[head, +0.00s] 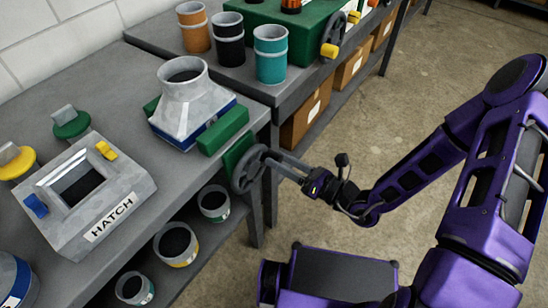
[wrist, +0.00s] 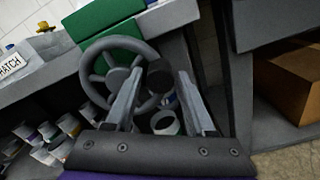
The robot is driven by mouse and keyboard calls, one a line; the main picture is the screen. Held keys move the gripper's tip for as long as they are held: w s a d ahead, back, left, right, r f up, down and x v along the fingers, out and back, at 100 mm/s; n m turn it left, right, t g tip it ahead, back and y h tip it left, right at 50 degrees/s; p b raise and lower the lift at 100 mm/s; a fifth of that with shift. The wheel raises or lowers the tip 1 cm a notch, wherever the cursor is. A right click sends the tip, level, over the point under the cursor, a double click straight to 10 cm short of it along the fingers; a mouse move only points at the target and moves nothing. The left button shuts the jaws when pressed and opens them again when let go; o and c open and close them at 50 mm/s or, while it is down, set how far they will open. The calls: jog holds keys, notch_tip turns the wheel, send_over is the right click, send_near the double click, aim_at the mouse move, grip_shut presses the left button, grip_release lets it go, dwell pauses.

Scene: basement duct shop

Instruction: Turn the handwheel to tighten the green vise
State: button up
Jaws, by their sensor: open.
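The green vise (head: 223,131) is at the front edge of the grey bench, with a grey duct fitting (head: 183,112) with a blue base between its green jaws. Its grey spoked handwheel (head: 247,170) faces out from the bench edge. In the wrist view the handwheel (wrist: 84,70) fills the centre left, below the green vise (wrist: 107,15). My gripper (head: 272,163) is at the wheel's right side, open. In the wrist view the fingers of my gripper (wrist: 160,73) stand either side of a dark round knob (wrist: 160,78) on the wheel. Contact cannot be told.
A grey HATCH block (head: 135,208) with yellow and blue tabs sits on the bench left of the vise. Orange, black and teal cans (head: 270,55) stand behind. Pots (head: 176,245) and cardboard boxes (head: 305,118) fill lower shelves. The floor to the right is clear.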

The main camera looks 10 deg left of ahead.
jog(key=shift+x, duration=1.15)
grip_shut()
dwell(0.6)
